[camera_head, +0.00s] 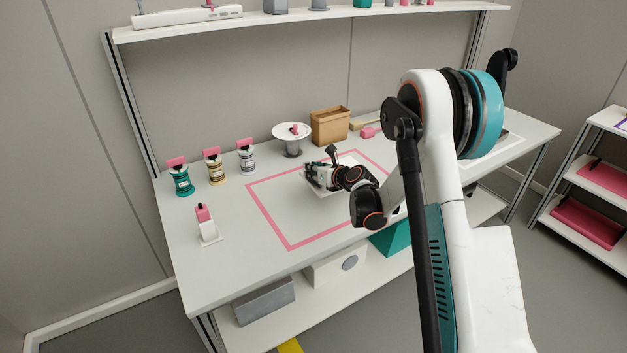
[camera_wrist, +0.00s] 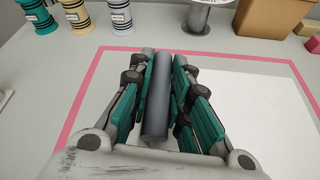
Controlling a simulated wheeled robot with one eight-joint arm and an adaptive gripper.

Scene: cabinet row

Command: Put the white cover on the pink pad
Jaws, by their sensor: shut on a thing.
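My gripper (camera_head: 318,177) is over the worktable, inside a pink rectangular outline (camera_head: 268,217). In the wrist view, its teal-padded fingers (camera_wrist: 157,85) are shut on both sides of a grey cylindrical bar (camera_wrist: 157,105). A flat white panel, which looks like the white cover (camera_wrist: 262,110), shows beneath and to the right of the fingers. The fingers hide whether the bar is joined to it, and I cannot tell whether the panel touches the table. I see no clear pink pad inside the outline; a small pink block (camera_head: 370,132) lies at the back.
Pink-topped spools (camera_head: 214,170) stand at the back left, near a white stand with a pink top (camera_head: 207,225). A grey pedestal with a white disc (camera_head: 292,131) and a cardboard box (camera_head: 330,126) stand behind the gripper. The table's front left is clear.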

